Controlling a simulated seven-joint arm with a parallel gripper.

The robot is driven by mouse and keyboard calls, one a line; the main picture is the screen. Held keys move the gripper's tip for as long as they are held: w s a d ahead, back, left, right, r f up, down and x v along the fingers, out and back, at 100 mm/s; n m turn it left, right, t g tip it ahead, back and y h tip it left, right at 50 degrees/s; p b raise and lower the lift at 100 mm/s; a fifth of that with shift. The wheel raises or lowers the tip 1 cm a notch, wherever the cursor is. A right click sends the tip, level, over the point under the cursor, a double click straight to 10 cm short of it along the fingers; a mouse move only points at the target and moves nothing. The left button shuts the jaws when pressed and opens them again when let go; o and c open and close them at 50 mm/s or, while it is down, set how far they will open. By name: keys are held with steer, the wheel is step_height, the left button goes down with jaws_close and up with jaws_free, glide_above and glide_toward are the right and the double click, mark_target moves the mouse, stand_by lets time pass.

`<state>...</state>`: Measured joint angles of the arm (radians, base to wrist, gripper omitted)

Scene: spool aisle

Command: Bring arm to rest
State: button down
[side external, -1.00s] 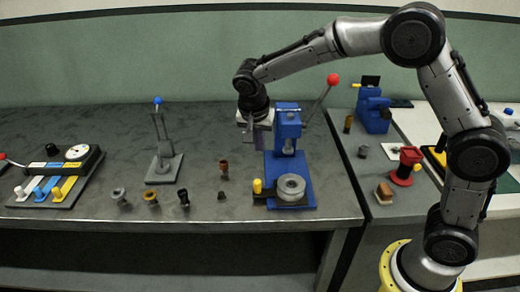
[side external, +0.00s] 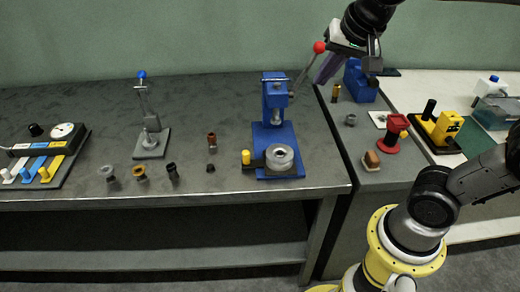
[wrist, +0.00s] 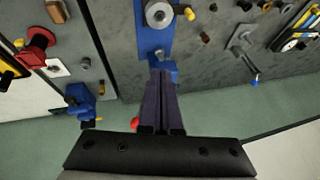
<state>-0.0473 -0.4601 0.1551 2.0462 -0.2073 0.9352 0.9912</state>
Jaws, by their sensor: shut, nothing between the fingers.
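My gripper (side external: 325,70) is shut and empty, raised behind and to the right of the blue press in the side view. In the wrist view my gripper (wrist: 161,78) shows its two dark purple fingers together with nothing between them. The blue press (side external: 275,110) stands upright on the grey bench with a grey spool (side external: 280,157) on its base. The press lever ends in a red ball (side external: 319,47) close to my gripper; I cannot tell whether they touch. Most of my arm's upper links are outside the side view.
A grey lever stand (side external: 151,140) and several small bushings (side external: 172,172) stand left of the press. A panel with a dial (side external: 62,131) lies at far left. A blue vise-like device (side external: 360,82), red spool (side external: 392,132) and yellow device (side external: 446,128) stand on the right.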

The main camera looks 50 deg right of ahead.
steer(key=s+a+f+n+y, duration=0.1)
steer(key=s+a+f+n, duration=0.1)
steer(key=s+f+n, duration=0.4)
steer(key=shift+s+a+f+n+y, duration=0.15)
steer(key=shift+s+f+n+y, duration=0.15)
steer(key=shift+s+n, duration=2.1)
steer(key=shift+s+m, duration=0.5)
